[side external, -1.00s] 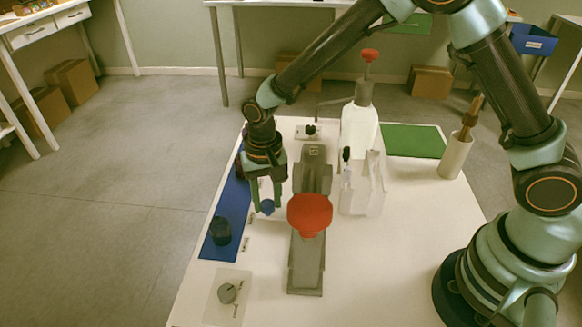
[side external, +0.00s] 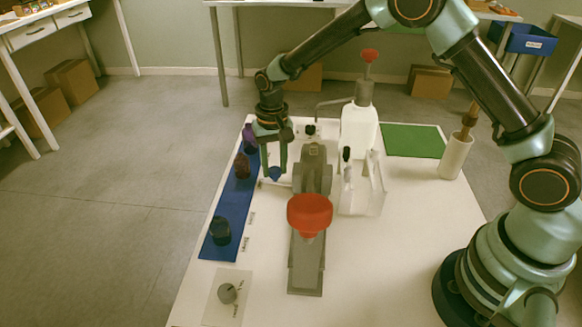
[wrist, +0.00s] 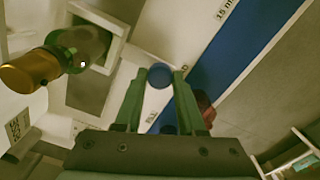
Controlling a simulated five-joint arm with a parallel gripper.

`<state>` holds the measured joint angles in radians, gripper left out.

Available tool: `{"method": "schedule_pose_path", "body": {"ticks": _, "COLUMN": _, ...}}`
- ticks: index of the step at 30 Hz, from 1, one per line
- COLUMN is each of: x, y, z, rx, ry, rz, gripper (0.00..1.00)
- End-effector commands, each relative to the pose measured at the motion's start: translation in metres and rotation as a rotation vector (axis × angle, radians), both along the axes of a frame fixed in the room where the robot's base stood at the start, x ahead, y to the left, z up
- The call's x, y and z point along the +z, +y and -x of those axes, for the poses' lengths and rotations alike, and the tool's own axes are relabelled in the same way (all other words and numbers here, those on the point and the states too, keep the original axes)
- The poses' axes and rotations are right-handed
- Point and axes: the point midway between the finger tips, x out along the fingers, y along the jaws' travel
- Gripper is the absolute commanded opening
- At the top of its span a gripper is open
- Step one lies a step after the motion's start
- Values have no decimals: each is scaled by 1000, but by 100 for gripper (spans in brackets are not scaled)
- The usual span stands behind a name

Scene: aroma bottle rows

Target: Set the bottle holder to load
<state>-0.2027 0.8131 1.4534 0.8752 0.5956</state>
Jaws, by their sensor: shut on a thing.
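My gripper (side external: 275,172) points down at the left of the grey stand (side external: 306,265). Its two green fingers are shut on a small blue round piece (side external: 275,174), also visible between the fingertips in the wrist view (wrist: 160,75). What the blue piece is joined to is hidden. A grey rounded part (side external: 313,168) stands at the back of the stand, right of my gripper. I cannot tell for sure which part is the bottle holder. In the wrist view a green bottle with a gold cap (wrist: 30,70) lies beside a pale square frame (wrist: 118,38).
A blue strip (side external: 235,203) at left bears purple (side external: 249,138), reddish (side external: 242,166) and dark (side external: 220,231) bottles. A white pump bottle (side external: 359,127) and clear holder (side external: 368,196) stand right.

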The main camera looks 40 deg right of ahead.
Motion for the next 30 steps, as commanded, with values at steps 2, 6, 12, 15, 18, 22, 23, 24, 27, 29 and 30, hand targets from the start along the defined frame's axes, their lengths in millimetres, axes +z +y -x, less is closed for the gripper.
{"method": "schedule_pose_path", "body": {"ticks": 2, "x": 1, "y": 0, "z": -1, "rx": 0, "ry": -1, "rz": 0, "gripper": 0}}
{"method": "schedule_pose_path", "body": {"ticks": 6, "x": 0, "y": 0, "z": 0, "rx": 0, "ry": -1, "rz": 0, "gripper": 0}}
{"method": "schedule_pose_path", "body": {"ticks": 12, "x": 0, "y": 0, "z": 0, "rx": 0, "ry": -1, "rz": -1, "gripper": 69}}
{"method": "schedule_pose_path", "body": {"ticks": 15, "x": 0, "y": 0, "z": 0, "rx": 0, "ry": -1, "rz": 0, "gripper": 69}}
{"method": "schedule_pose_path", "body": {"ticks": 18, "x": 0, "y": 0, "z": 0, "rx": 0, "ry": 0, "rz": 0, "gripper": 69}}
{"method": "schedule_pose_path", "body": {"ticks": 22, "x": 3, "y": 0, "z": 0, "rx": 0, "ry": -1, "rz": -1, "gripper": 69}}
{"method": "schedule_pose_path", "body": {"ticks": 23, "x": 6, "y": 0, "z": -1, "rx": 0, "ry": -2, "rz": 0, "gripper": 69}}
{"method": "schedule_pose_path", "body": {"ticks": 24, "x": 10, "y": 0, "z": -1, "rx": 0, "ry": -2, "rz": 0, "gripper": 69}}
{"method": "schedule_pose_path", "body": {"ticks": 27, "x": 25, "y": 0, "z": -1, "rx": 0, "ry": -5, "rz": -1, "gripper": 69}}
{"method": "schedule_pose_path", "body": {"ticks": 29, "x": 37, "y": 0, "z": -1, "rx": 0, "ry": -6, "rz": -1, "gripper": 69}}
{"method": "schedule_pose_path", "body": {"ticks": 30, "x": 45, "y": 0, "z": -1, "rx": 0, "ry": -6, "rz": -1, "gripper": 69}}
